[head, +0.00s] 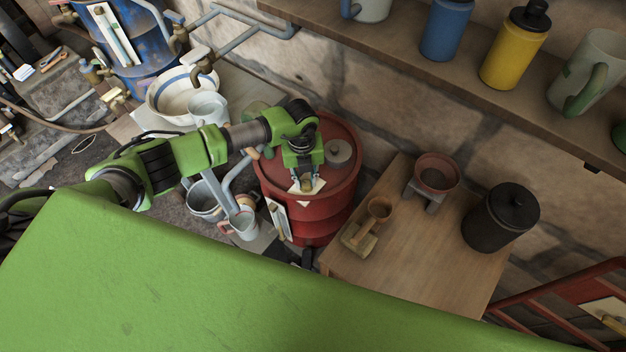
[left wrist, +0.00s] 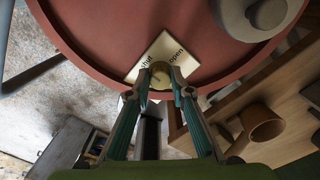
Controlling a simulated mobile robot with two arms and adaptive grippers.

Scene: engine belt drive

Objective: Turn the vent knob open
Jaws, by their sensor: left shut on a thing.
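The vent knob (left wrist: 160,72) is a small brass-coloured knob on a pale square plate marked "shut" and "open" (left wrist: 176,50). The plate lies on top of the red drum (head: 333,205), near its rim. My left gripper (head: 306,187) reaches down over the drum lid. In the left wrist view its two fingers (left wrist: 161,80) are closed on the knob from either side. The knob's exact pointing direction is hard to tell. My right gripper does not show.
A grey round cap (head: 338,151) sits on the drum lid beside the gripper. Buckets and pots stand left of the drum.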

